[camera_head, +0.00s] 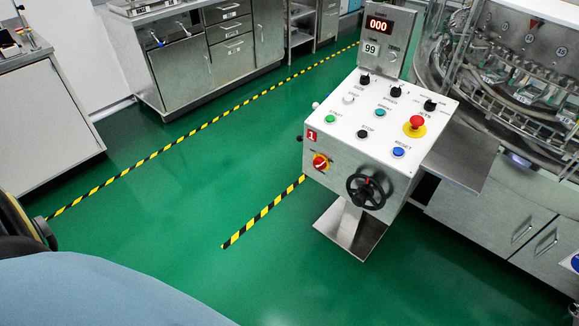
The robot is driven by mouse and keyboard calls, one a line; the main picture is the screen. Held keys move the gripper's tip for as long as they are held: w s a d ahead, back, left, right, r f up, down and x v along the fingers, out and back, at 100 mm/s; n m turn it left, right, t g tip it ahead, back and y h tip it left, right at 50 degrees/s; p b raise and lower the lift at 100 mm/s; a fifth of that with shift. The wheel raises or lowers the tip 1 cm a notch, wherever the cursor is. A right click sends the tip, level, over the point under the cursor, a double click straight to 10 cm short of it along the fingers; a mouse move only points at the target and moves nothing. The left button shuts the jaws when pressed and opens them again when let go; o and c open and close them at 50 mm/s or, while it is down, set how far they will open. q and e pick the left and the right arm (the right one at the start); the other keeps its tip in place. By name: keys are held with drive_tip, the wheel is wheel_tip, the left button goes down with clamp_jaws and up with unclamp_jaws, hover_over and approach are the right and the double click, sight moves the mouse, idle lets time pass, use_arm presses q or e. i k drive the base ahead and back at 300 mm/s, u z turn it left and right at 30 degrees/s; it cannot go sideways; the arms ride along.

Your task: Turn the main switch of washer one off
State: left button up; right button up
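The control console (385,115) of a washer stands right of centre on a metal post. A red tag with the number 1 (311,135) is on its front left. The top carries several coloured buttons, black knobs and a red emergency stop (416,124) on yellow. Neither of my grippers is in view.
The round washer machine (510,70) stands behind and right of the console. Steel cabinets (205,45) line the back left, and a bench (45,110) stands at the left. Green floor (190,215) with yellow-black tape is clear before the console.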

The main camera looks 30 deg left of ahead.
sight(320, 163)
drive_tip(key=u, duration=1.95)
drive_tip(key=i, duration=2.75)
drive_tip(key=z, duration=2.9)
